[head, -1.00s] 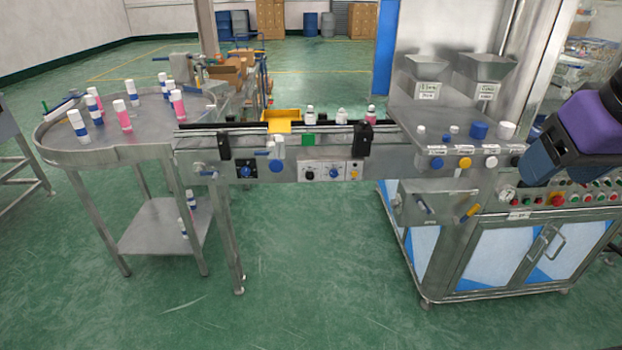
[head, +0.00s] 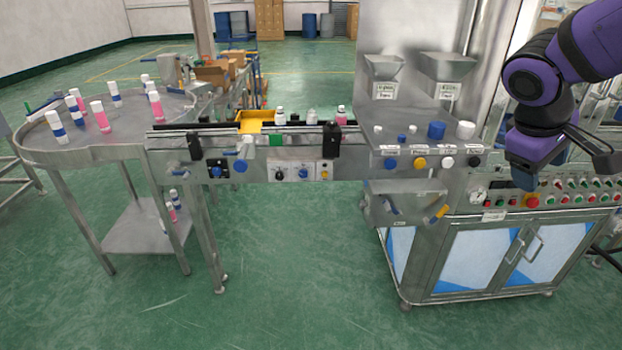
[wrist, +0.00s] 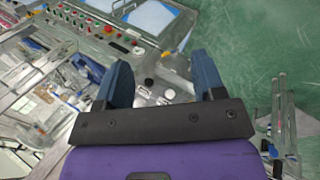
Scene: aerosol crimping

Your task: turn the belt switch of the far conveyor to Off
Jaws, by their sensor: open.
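The conveyor (head: 260,165) runs between the round table and the machine in the head view. A white panel further right carries a black knob (head: 281,175) and a blue knob (head: 304,174). Labels are too small to read, so I cannot tell which is the belt switch or how it is set. My gripper (head: 527,182) hangs before the machine's button panel, well right of these knobs. In the wrist view my gripper (wrist: 164,78) has its blue fingers apart, with nothing between them.
The steel machine (head: 480,260) stands at the right, with a button panel, hoppers (head: 447,66) and coloured caps on its top. A round table (head: 80,150) with several bottles stands at the left. Green floor before the conveyor is clear.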

